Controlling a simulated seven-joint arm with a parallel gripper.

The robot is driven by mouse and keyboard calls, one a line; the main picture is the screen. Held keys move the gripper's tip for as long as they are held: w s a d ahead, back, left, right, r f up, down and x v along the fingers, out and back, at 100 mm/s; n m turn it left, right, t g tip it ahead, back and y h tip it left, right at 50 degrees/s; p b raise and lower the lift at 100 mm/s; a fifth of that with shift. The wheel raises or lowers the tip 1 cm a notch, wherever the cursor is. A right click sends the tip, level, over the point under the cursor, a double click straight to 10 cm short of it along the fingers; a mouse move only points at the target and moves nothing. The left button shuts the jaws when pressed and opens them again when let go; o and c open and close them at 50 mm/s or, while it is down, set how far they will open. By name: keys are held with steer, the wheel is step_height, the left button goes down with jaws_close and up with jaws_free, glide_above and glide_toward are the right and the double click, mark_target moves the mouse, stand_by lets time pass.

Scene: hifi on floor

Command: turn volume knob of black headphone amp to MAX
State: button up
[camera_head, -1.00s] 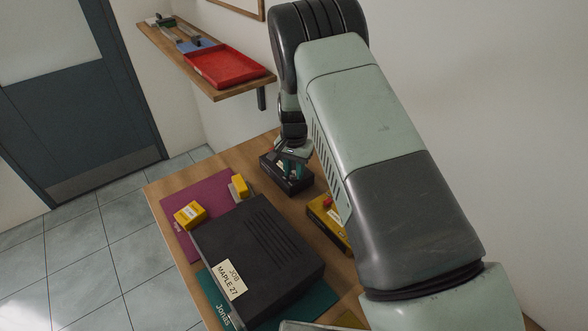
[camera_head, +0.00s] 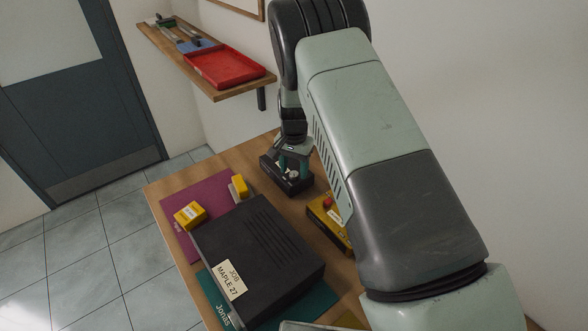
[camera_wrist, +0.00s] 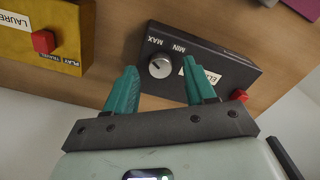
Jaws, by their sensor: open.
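The black headphone amp (camera_head: 287,178) stands at the far end of the table, and its front face shows in the wrist view (camera_wrist: 212,62). Its silver volume knob (camera_wrist: 160,67) has a dark pointer mark, whose exact direction I cannot tell, with MAX and MIN lettering beside it. A red button (camera_wrist: 239,95) and a partly hidden white label (camera_wrist: 203,74) are on the same face. My gripper (camera_wrist: 160,76) is open, its teal fingers on either side of the knob in the picture; I see no contact. In the head view my gripper (camera_head: 293,160) is over the amp.
A yellow box (camera_head: 328,220) with a red button stands close by the amp. A large black box labelled MAPLE 27 (camera_head: 262,250) fills the table's middle. Small yellow boxes (camera_head: 190,214) lie on a purple mat (camera_head: 215,176). A wall shelf holds a red tray (camera_head: 226,68).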

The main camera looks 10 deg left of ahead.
mark_target(294, 173)
step_height(294, 173, up, 10)
stand_by(0.3)
stand_by(0.3)
